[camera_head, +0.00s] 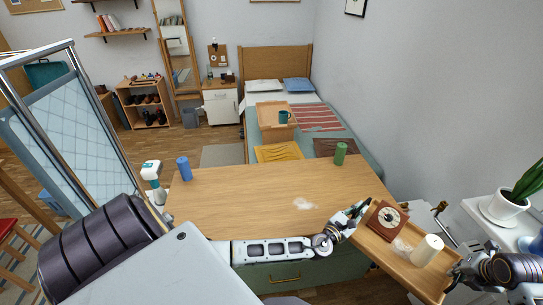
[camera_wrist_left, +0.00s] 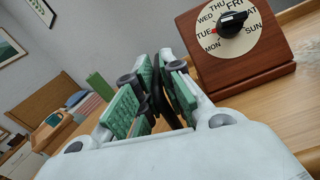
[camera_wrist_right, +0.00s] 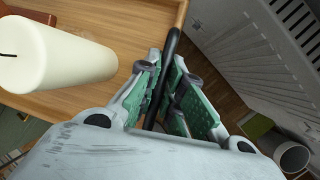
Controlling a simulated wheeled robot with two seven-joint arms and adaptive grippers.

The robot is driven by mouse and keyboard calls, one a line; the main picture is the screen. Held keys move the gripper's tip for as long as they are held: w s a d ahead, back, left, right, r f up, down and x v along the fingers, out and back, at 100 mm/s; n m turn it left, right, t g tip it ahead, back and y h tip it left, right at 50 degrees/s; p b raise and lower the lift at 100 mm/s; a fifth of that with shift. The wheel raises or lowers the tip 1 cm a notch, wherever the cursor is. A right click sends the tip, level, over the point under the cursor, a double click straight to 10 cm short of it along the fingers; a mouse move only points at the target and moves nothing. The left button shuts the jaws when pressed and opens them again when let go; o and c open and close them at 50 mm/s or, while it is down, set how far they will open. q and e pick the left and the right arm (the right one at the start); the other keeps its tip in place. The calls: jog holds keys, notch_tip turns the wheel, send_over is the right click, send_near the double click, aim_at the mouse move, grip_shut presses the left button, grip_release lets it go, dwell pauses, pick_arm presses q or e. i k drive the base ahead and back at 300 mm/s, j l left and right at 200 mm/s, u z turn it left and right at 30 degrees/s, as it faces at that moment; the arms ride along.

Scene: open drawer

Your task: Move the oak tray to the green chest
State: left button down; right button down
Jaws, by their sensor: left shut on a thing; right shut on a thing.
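The oak tray (camera_head: 414,274) is at the lower right, beside the right end of the wooden tabletop. It carries a brown day-dial block (camera_head: 386,221) and a white candle (camera_head: 427,250). My left gripper (camera_head: 358,213) is shut on the tray's black handle (camera_wrist_left: 157,90) at the far left end. My right gripper (camera_head: 455,272) is shut on the opposite black handle (camera_wrist_right: 166,70). The green chest (camera_head: 318,270) shows a drawer front with a handle below the tabletop (camera_head: 240,200); my left arm hides part of it.
A blue cylinder (camera_head: 184,169), a green cylinder (camera_head: 340,153) and a white-and-teal object (camera_head: 151,171) stand near the tabletop's edges. A pale patch (camera_head: 304,204) lies mid-top, otherwise mostly bare. A potted plant (camera_head: 506,208) stands on the right. A bed (camera_head: 275,65) is beyond.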

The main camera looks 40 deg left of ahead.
aim_at(279, 193)
jog(key=i+l+u, duration=0.1)
jog(key=u, duration=0.3)
jog(key=i+l+u, duration=0.15)
jog(key=u, duration=0.25)
jog(key=i+l+u, duration=0.1)
jog(key=u, duration=0.35)
jog(key=i+l+u, duration=0.15)
jog(key=u, duration=0.2)
jog(key=i+l+u, duration=0.1)
jog(key=l+u, duration=0.25)
